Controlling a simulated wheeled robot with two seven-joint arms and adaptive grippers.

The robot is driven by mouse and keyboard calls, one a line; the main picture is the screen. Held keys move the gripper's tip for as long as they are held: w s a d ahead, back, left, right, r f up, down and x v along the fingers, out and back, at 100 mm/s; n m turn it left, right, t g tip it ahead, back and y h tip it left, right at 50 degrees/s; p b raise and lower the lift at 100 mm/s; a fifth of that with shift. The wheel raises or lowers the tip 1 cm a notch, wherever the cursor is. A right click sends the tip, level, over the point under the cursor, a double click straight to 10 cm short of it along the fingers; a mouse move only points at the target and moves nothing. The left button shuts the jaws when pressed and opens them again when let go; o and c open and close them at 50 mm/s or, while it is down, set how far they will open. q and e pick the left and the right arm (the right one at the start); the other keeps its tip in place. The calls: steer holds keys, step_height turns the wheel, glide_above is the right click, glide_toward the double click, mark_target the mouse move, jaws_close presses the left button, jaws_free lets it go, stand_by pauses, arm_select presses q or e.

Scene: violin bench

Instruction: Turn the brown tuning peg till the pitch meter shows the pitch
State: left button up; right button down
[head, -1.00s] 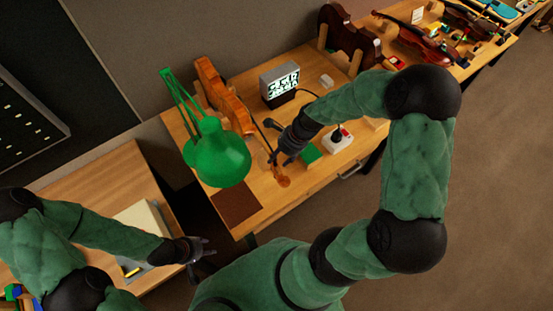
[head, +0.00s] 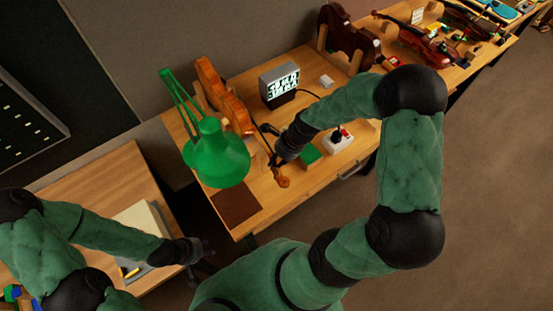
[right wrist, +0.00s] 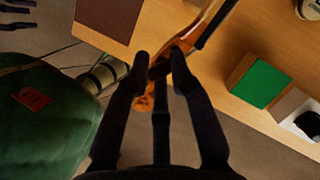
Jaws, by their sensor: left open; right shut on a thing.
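My right gripper (head: 275,160) is at the violin's head. In the right wrist view its fingers (right wrist: 159,58) are shut on a small dark piece beside the pegbox, taken as the brown tuning peg; the fingers mostly hide it. The scroll (right wrist: 144,102) shows below the fingertips. My left gripper (head: 203,250) is open and empty near the left table.
A green lamp (head: 217,155) stands close left of the violin. A dark brown mat (head: 236,207) lies at the bench's front left corner. A green block (head: 308,153) and a white box with a black knob (head: 337,140) are right of the scroll. More violins (head: 425,40) lie farther right.

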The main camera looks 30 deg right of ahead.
steer(key=shift+w+r+n+g+y+p, duration=0.1)
steer(key=shift+n+g+y+p, duration=0.3)
steer(key=shift+n, duration=0.7)
steer(key=n+g, duration=0.1)
steer(key=n, duration=0.2)
steer(key=shift+p, duration=0.4)
steer(key=c, duration=1.1)
jaws_free()
steer(key=shift+a, duration=0.1)
steer(key=shift+d+r, duration=0.25)
steer(key=v, duration=1.1)
steer(key=shift+r, duration=0.2)
steer(key=shift+a, duration=0.1)
